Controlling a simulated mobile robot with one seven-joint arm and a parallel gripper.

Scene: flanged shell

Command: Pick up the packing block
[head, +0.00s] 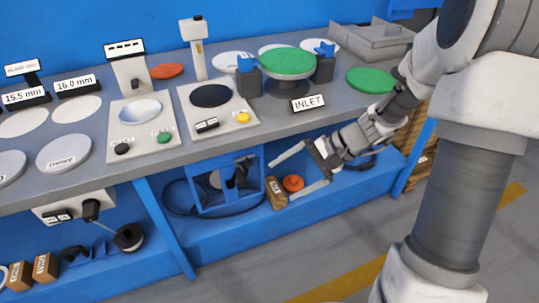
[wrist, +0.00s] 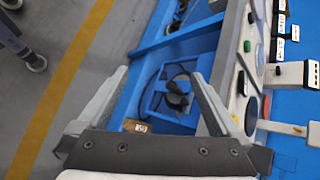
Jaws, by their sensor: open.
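A small brown block (head: 276,193) with a pale label stands on the blue lower shelf, beside an orange round part. A brown labelled block (wrist: 137,126) also shows in the wrist view, between my fingers near the gripper base and partly hidden by it. I cannot read the label to tell whether it is the packing block. Two similar brown labelled blocks, one (head: 46,268) and another (head: 19,275), stand on the shelf at the lower left. My gripper (head: 281,182) is open and empty in front of the shelf, below the bench top; its spread fingers show in the wrist view (wrist: 160,72).
The grey bench top (head: 330,130) overhangs the shelf and carries discs, test stands and a green-topped flange. A blue frame (head: 222,190) with a dark part and a black cable loop sits left of the gripper. A blue upright (head: 165,228) divides the shelf.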

